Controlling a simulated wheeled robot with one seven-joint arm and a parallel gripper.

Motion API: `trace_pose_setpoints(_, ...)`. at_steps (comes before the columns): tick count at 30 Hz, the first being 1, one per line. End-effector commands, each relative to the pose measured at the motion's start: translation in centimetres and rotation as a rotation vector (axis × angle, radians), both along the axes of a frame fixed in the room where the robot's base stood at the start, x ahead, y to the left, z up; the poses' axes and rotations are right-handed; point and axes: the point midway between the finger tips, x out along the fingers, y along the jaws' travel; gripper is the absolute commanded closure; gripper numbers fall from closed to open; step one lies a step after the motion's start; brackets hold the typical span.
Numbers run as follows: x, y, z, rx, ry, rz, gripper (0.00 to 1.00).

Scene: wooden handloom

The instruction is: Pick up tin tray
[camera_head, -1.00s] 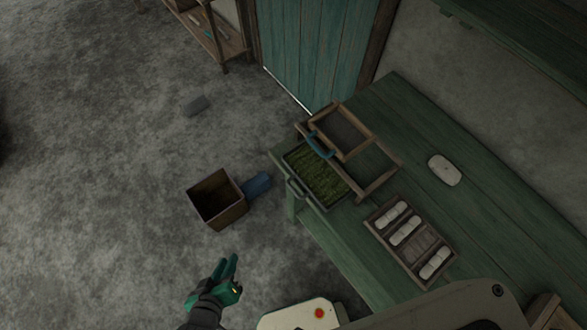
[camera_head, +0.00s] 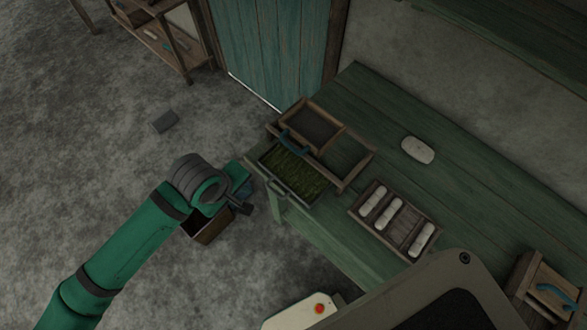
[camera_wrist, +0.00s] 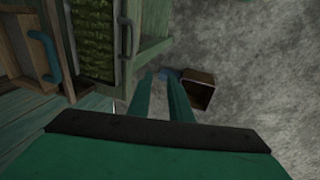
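The tin tray, a grey-rimmed tray with a wire handle (camera_head: 274,187) and a green mossy filling, sits at the near left corner of the green table. In the wrist view the tray's handle (camera_wrist: 127,38) and green filling show at upper left. My gripper (camera_wrist: 162,78) is open and empty, its two green fingers apart, pointing over the floor to the right of the tray and table edge. In the head view my arm's wrist is left of the tray, and the fingers cannot be made out clearly.
A wooden frame with a blue handle (camera_head: 293,142) is close behind the tray. A wooden tray (camera_head: 358,217) with white rolls lies to the right. A white oval object (camera_head: 418,150) lies on the table (camera_head: 480,180). A brown box (camera_wrist: 198,90) stands on the floor below my gripper.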

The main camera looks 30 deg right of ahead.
Motion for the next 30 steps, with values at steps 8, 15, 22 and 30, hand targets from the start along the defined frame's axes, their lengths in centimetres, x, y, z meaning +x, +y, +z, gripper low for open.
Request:
trace_pose_setpoints(8, -0.6, -5.9, 4.0, 0.048, 0.084, 0.001, 0.81)
trace_pose_setpoints(15, -1.1, -7.3, 4.6, 0.066, 0.108, 0.008, 0.81)
trace_pose_setpoints(22, -0.9, -7.8, 1.3, 0.068, 0.11, 0.007, 0.81)
trace_pose_setpoints(30, -0.8, -8.1, -0.7, 0.068, 0.107, 0.006, 0.81)
